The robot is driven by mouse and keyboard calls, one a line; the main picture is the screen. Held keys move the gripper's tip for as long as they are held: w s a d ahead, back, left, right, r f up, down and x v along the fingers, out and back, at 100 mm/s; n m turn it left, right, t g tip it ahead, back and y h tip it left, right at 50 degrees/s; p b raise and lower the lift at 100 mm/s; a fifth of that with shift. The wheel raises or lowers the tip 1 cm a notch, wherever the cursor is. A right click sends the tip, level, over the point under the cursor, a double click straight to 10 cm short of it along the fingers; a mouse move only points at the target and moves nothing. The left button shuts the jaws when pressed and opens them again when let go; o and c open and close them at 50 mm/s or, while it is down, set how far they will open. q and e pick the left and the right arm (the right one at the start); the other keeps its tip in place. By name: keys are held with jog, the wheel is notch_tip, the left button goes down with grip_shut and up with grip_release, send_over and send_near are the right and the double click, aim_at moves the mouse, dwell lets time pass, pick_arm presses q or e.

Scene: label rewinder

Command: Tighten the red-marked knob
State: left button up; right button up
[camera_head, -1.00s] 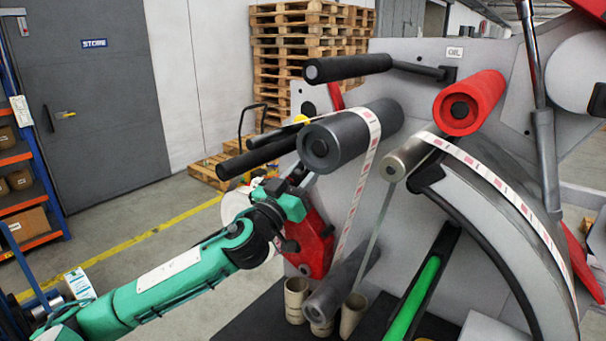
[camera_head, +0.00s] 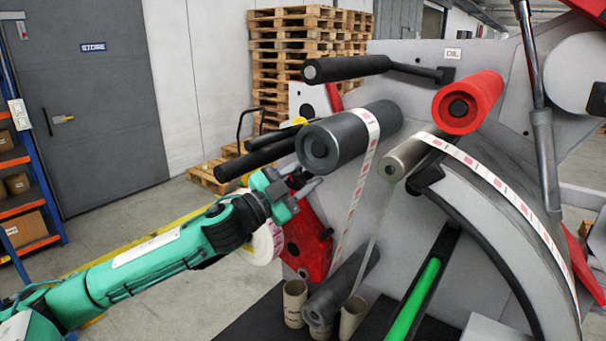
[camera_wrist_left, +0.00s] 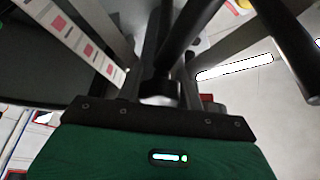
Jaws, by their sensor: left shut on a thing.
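My left gripper (camera_head: 303,186) reaches in from the left, behind the front end of the big dark roller (camera_head: 345,138) and above the red bracket (camera_head: 307,240). In the left wrist view the gripper (camera_wrist_left: 163,85) is shut on a small dark knob (camera_wrist_left: 160,88). The knob is mostly hidden by the fingers, and I cannot make out its red mark. In the head view I cannot pick the knob out behind the fingers and roller. A second dark knob (camera_head: 326,234) on the red bracket stands free. My right gripper is in neither view.
Dark bars (camera_head: 255,158) stick out just above my left gripper. A striped label web (camera_head: 362,180) runs down close to its right. Cardboard cores (camera_head: 294,300) stand below. The floor at left is open.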

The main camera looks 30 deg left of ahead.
pick_arm(q)
jog(key=m+g+p, duration=0.1)
jog(key=m, duration=0.1)
jog(key=m+h+p, duration=0.1)
jog(key=m, duration=0.2)
jog(key=shift+r+g, duration=0.1)
jog(key=shift+g, duration=0.3)
jog(key=shift+d+f+m+g+p, duration=0.15)
jog(key=shift+m+g+p, duration=0.1)
jog(key=shift+m+p, duration=0.35)
jog(key=shift+a+f+m+g+p, duration=0.1)
jog(key=shift+m+g+p, duration=0.15)
jog(key=shift+m+p, duration=0.35)
jog(key=o, duration=1)
jog(key=shift+d, duration=0.1)
jog(key=shift+f, duration=0.1)
